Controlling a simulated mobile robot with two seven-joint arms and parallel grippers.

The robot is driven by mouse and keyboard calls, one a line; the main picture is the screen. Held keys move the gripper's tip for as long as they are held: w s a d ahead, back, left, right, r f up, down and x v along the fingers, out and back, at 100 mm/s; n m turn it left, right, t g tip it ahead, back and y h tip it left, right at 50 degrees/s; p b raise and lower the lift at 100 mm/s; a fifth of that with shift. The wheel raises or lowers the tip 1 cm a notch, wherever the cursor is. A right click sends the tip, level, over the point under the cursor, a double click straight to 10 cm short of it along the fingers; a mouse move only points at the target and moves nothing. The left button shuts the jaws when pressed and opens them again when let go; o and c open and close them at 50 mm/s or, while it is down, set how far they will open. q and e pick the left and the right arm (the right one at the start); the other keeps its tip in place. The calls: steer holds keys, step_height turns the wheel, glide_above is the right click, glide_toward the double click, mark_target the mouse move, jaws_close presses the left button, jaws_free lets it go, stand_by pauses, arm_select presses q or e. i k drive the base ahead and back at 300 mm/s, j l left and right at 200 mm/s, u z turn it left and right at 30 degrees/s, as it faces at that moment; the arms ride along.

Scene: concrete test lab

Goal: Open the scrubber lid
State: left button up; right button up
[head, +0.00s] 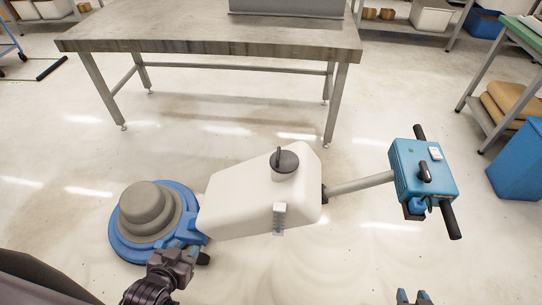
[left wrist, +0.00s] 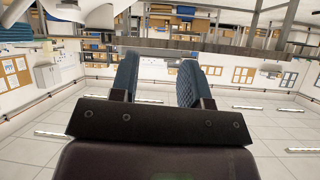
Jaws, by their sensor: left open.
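The scrubber is a floor machine with a white tank (head: 240,205), a blue round base (head: 122,240) with a grey motor, and a pole. Its lid (head: 287,162) is a dark grey round cap with a raised grip, sitting on top of the tank. My left gripper (head: 188,242) is at the lower left, near the base and left of the tank, well apart from the lid. In the left wrist view its two blue fingers (left wrist: 156,78) are spread with nothing between them. My right gripper (head: 413,296) shows only its fingertips at the bottom edge, apart and empty.
A blue control box (head: 408,175) with black handlebars is on the pole's right end. A worktable (head: 200,42) stands behind the scrubber. A blue bin (head: 518,165) and a bench are at the right. Open floor lies in front of the tank.

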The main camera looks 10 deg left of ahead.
mark_target(282, 161)
steer(key=j+z, duration=0.45)
steer(key=j, duration=0.95)
